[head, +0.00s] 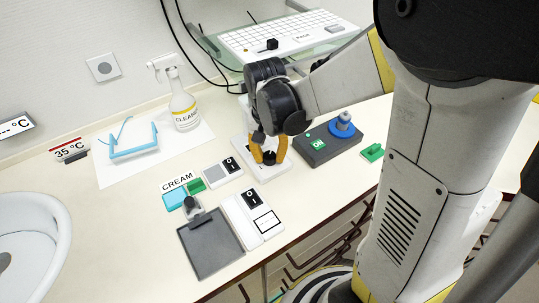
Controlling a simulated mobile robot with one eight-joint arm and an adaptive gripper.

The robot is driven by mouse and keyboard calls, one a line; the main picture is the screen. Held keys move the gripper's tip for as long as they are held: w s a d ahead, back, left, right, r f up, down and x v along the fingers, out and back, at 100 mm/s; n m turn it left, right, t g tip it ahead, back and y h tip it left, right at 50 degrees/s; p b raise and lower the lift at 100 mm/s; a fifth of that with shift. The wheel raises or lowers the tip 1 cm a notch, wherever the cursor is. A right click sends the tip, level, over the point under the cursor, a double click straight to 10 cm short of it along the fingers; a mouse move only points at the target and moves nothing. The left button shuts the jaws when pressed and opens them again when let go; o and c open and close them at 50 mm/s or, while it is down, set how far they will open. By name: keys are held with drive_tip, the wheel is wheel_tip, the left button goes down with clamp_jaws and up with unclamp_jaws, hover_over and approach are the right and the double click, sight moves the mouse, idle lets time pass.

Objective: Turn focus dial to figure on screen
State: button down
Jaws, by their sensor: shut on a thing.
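My gripper (269,159) points down over a white device (284,168) near the middle of the counter. Its orange fingers are shut on a dark part between them, which looks like the focus dial. The fingers and wrist hide most of the dial, so its setting cannot be read. Part of the white device shows behind the wrist. I cannot make out a screen with a figure on this device.
To the right stands a grey box (316,153) with a green ON label and a blue knob (342,126). White switch boxes (240,222) and a grey tray (206,252) lie in front left. A spray bottle (183,104) stands behind; a basin (58,238) is far left.

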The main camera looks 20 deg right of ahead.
drive_tip(key=c, duration=1)
unclamp_jaws()
drive_tip(key=r, duration=1.2)
drive_tip(key=shift+w+a, duration=0.1)
drive_tip(key=shift+a, duration=0.1)
drive_tip(key=n+t, duration=0.4)
drive_tip(key=t, duration=0.2)
approach(269, 158)
drive_tip(key=s+v, duration=0.1)
drive_tip(key=v, duration=0.5)
drive_tip(key=shift+s+d+f+n+t, duration=0.1)
drive_tip(key=shift+d+f+n+t, duration=0.2)
drive_tip(key=shift+d+f+t, duration=0.35)
